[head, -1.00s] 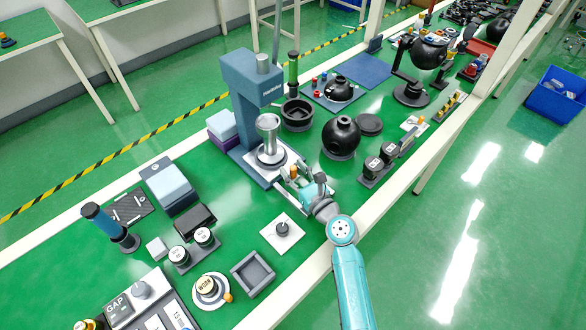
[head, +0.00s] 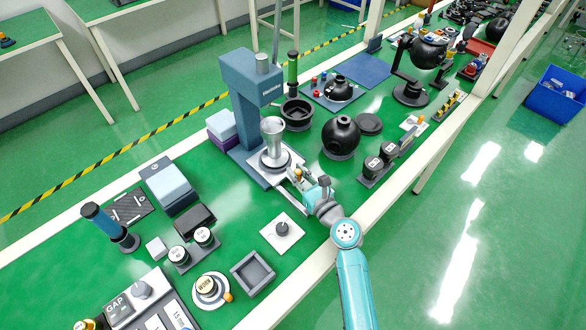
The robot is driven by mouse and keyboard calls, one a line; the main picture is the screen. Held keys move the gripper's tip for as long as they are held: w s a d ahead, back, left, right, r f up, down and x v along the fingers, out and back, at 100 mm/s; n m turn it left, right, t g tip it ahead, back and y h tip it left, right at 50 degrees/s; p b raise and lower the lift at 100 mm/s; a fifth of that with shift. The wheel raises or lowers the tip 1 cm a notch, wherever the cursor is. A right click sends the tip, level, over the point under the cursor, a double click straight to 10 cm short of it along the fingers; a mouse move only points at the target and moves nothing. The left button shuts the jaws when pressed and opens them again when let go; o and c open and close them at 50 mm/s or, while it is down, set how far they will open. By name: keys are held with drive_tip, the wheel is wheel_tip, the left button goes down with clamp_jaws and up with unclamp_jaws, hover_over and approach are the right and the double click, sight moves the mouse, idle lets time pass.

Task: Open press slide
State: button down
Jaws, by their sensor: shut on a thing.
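The press (head: 240,85) is a blue-grey column with an overhanging head, standing on the green bench. Its slide (head: 291,160) is a light metal plate on the press base, bearing a round dark-rimmed seat and a silver flared cup (head: 274,140). The cup stands upright, a little in front of the head. My gripper (head: 297,174) is at the front edge of the slide, shut on what appears to be the slide's handle. The fingers and a small orange part there hide most of the handle, so the exact grip is hard to see.
A round black vessel (head: 341,138) stands right of the press. A white plate with a dark knob (head: 282,229) and a grey open tray (head: 253,273) lie at front left. Black-and-white jars (head: 373,165) sit to the right.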

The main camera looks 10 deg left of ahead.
drive_tip(key=v, duration=0.4)
drive_tip(key=w+d+v, duration=0.1)
drive_tip(key=v, duration=0.7)
drive_tip(key=shift+w+d, duration=0.25)
drive_tip(key=shift+d, duration=0.2)
drive_tip(key=c, duration=1)
unclamp_jaws()
drive_tip(key=v, duration=1.2)
drive_tip(key=shift+s+d, duration=0.1)
